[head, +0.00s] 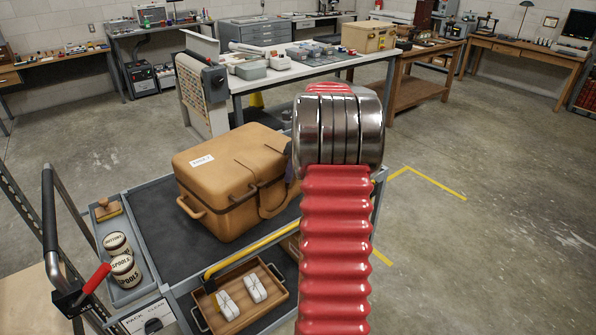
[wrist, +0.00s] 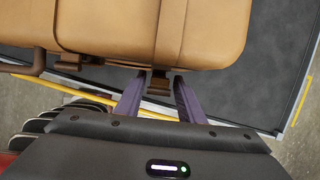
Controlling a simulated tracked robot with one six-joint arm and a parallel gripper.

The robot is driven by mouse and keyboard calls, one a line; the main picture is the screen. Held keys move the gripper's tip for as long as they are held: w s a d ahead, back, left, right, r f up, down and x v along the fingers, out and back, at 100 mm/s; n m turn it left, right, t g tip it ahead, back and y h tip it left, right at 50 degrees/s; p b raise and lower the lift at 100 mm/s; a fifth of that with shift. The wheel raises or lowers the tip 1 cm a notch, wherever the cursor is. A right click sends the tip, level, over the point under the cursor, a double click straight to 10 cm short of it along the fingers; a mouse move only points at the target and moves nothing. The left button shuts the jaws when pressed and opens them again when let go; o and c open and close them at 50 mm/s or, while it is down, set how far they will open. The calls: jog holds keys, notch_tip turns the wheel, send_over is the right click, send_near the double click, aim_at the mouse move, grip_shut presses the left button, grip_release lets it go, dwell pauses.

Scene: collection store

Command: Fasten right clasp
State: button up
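A tan leather case (head: 205,185) sits closed-looking on the dark top of a cart in the head view; it fills the top of the wrist view (wrist: 105,25). A strap (wrist: 170,35) runs down its face to a small brown clasp (wrist: 158,82). My gripper (wrist: 160,80) is open, its two purple fingers on either side of this clasp, with gaps visible. Whether the clasp is fastened, I cannot tell. Another clasp (wrist: 68,62) shows further left, near the handle. In the head view my arm hides the case's right end and most of my gripper.
The cart's dark mat (head: 130,210) is bare left of the case. A yellow rail (head: 250,248) runs along the cart's near side, above a wooden tray (head: 210,308) with white bundles. A workbench (head: 310,68) stands behind.

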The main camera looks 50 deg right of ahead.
jog(key=shift+o, duration=0.4)
jog(key=v, duration=1.3)
jog(key=shift+r, duration=0.35)
jog(key=shift+s, duration=0.1)
